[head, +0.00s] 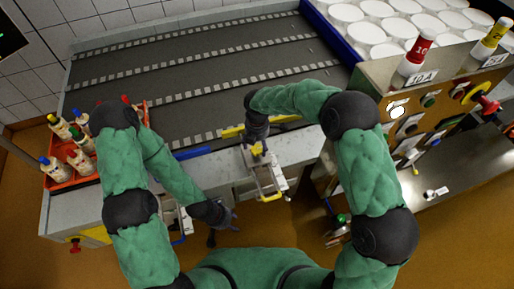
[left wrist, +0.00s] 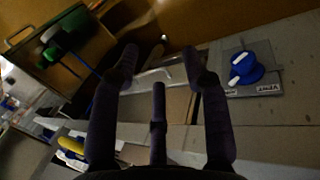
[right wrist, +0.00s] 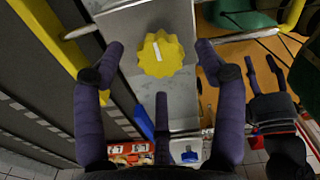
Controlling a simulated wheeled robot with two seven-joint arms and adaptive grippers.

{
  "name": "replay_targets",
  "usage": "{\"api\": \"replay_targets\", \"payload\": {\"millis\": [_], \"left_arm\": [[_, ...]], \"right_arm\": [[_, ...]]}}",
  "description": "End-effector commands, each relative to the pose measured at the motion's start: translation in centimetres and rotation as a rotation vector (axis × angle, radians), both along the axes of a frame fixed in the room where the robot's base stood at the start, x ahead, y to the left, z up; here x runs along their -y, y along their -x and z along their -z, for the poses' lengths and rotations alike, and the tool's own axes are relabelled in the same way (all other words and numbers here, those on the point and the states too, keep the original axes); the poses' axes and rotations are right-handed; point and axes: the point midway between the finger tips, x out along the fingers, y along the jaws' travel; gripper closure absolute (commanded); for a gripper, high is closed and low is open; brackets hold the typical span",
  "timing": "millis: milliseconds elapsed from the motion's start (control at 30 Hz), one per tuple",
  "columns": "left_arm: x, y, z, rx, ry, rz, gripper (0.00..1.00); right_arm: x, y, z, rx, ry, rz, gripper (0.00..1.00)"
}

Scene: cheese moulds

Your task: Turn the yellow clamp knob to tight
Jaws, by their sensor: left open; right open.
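The yellow clamp knob (right wrist: 161,56) is scalloped, with a white line on its face, and sits on a grey metal plate in the right wrist view. In the head view a bit of the yellow knob (head: 257,150) shows just under my right gripper (head: 258,139). My right gripper's open fingers (right wrist: 160,48) stand on either side of the knob, apart from it in the picture; I cannot tell how high above it they are. My left gripper (head: 226,215) is open and empty, low in front of the bench; its fingers also show in the left wrist view (left wrist: 162,58).
A blue knob (left wrist: 247,70) on a plate shows in the left wrist view. A conveyor (head: 200,75) fills the back. A red crate (head: 62,180) with several bottles stands left. A control panel (head: 440,100) with bottles on top stands right, before white moulds (head: 385,50).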

Motion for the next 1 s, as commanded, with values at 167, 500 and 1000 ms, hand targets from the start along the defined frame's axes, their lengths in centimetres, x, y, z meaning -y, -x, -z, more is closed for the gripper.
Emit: {"api": "replay_targets", "payload": {"millis": [167, 500, 1000], "left_arm": [[0.0, 0.0, 0.5, 0.0, 0.0, 0.0, 0.54], [0.0, 0.0, 0.5, 0.0, 0.0, 0.0, 0.54], [0.0, 0.0, 0.4, 0.0, 0.0, 0.0, 0.54]], "right_arm": [[0.0, 0.0, 1.7, -0.001, 0.001, 0.0, 0.29], [0.0, 0.0, 2.1, 0.001, -0.001, 0.0, 0.29], [0.0, 0.0, 2.1, 0.0, 0.001, 0.011, 0.84]]}}
